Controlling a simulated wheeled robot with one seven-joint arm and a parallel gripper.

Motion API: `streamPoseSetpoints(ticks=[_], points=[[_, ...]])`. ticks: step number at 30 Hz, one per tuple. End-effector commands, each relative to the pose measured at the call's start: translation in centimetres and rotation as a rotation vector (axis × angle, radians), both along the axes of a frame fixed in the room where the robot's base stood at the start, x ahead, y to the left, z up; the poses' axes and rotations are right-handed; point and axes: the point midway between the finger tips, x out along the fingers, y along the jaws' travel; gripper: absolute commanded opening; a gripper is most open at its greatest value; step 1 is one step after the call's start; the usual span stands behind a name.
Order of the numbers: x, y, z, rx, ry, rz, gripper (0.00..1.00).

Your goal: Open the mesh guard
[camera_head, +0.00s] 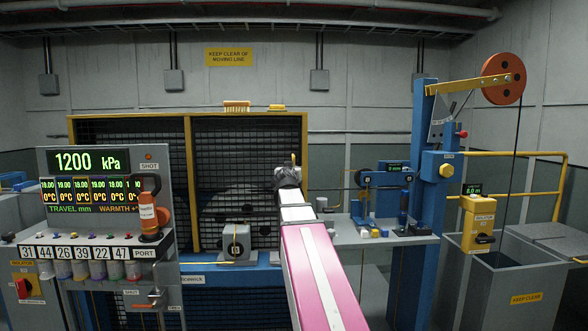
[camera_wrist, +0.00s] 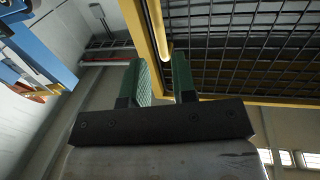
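The mesh guard (camera_head: 235,135) is a black wire grid in a yellow frame, behind the console. Its right panel looks flush with the frame; I see no clear gap. My gripper (camera_head: 290,172) is at the right edge of this panel, at the end of my pink and white arm. In the wrist view my gripper (camera_wrist: 160,62) has two green fingers, apart with a gap between them. A yellow rounded bar (camera_wrist: 158,25), seemingly the guard's handle, runs along the frame edge and ends in line with this gap. Contact with the fingers cannot be told. The mesh (camera_wrist: 240,55) fills the upper right.
A console with a lit display (camera_head: 85,161) stands at the left. A blue post (camera_head: 432,150) with an orange wheel (camera_head: 503,79) and a small bench (camera_head: 375,241) stand at the right.

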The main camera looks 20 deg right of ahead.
Motion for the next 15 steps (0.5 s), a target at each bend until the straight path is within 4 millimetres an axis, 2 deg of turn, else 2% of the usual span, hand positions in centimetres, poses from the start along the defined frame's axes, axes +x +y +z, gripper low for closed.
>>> streamPoseSetpoints(ticks=[15], points=[[7.5, -3.8, 0.0, 0.0, 0.003, -0.001, 0.25]])
